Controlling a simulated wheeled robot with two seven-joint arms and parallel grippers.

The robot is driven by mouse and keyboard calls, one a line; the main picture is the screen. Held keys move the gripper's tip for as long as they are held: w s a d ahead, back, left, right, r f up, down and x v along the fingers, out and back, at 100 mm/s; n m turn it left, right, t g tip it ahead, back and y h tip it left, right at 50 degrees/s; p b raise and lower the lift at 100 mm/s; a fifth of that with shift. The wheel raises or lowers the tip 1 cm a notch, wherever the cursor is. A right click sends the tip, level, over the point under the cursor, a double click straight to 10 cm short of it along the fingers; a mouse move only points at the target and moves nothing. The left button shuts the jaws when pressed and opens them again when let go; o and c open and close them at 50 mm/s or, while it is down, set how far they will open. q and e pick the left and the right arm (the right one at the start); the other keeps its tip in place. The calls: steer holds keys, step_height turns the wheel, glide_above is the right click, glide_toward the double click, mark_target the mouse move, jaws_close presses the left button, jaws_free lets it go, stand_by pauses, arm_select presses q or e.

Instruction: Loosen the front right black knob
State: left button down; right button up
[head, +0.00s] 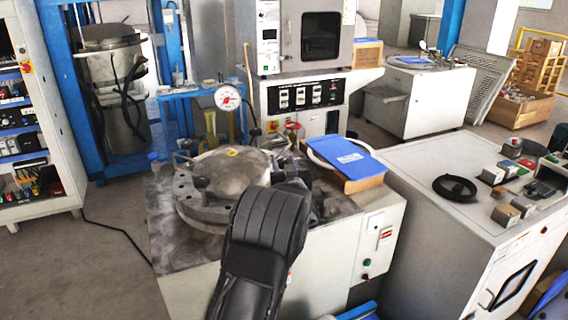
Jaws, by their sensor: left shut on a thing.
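A round grey metal test device (222,172) with a thick flanged base sits on the worn top of a white machine cabinet (380,236). A dial gauge (228,97) with a white face stands behind it. My left arm rises from the bottom middle, and my left gripper (290,168) is at the device's right side. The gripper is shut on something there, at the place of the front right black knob. My dark wrist hides the knob and most of the fingers. My right gripper is not in view.
A blue book on a box (348,158) lies close to the right of my gripper. A second white cabinet (440,215) with a black cable coil (455,187) and small blocks stands further right. An oven (305,36) stands behind. Grey floor is free at the left.

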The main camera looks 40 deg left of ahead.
arm_select(q)
steer(key=n+g+p, duration=0.1)
steer(key=g+y+p, duration=0.1)
steer(key=shift+w+r+n+y+p, duration=0.1)
steer(key=shift+r+n+y+p, duration=0.2)
steer(key=shift+r+n+p, duration=0.1)
steer(key=shift+f+n+g+y+p, duration=0.2)
steer(key=shift+n+g+y+p, duration=0.25)
steer(key=shift+g, duration=0.35)
steer(key=shift+f, duration=0.15)
steer(key=c, duration=0.9)
jaws_free()
steer(key=shift+o, duration=0.2)
steer(key=v, duration=0.8)
steer(key=shift+b, duration=0.4)
steer(key=shift+f, duration=0.1)
